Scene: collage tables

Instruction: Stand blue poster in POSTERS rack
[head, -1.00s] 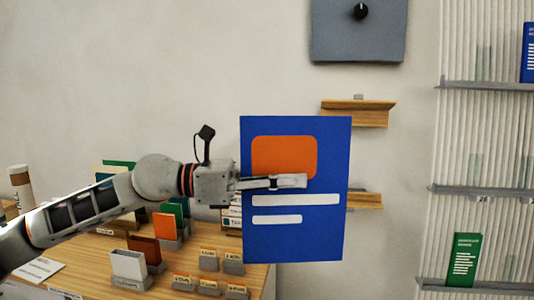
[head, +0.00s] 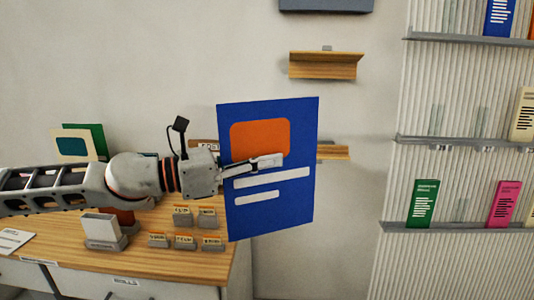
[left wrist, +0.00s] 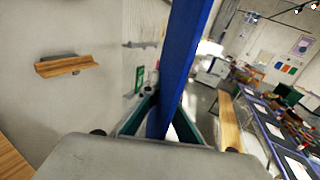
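The blue poster (head: 285,208) has an orange block and white bars on its face. It is held in the air, nearly upright and slightly tilted, in the middle of the head view. My left gripper (head: 268,162) is shut on it, with one finger across its front. In the left wrist view the poster (left wrist: 182,55) shows edge-on between the fingers. No rack with a readable POSTERS label shows. A cream board and a green board (head: 97,137) stand at the back left of the wooden table, their holder hidden by my arm. My right gripper is not in view.
The wooden table (head: 190,262) carries small labelled card holders (head: 184,217) and a white card in a grey stand (head: 101,228). Wooden wall ledges (head: 325,68) lie behind the poster. A ribbed wall rack (head: 392,185) with booklets stands right. The wall between is bare.

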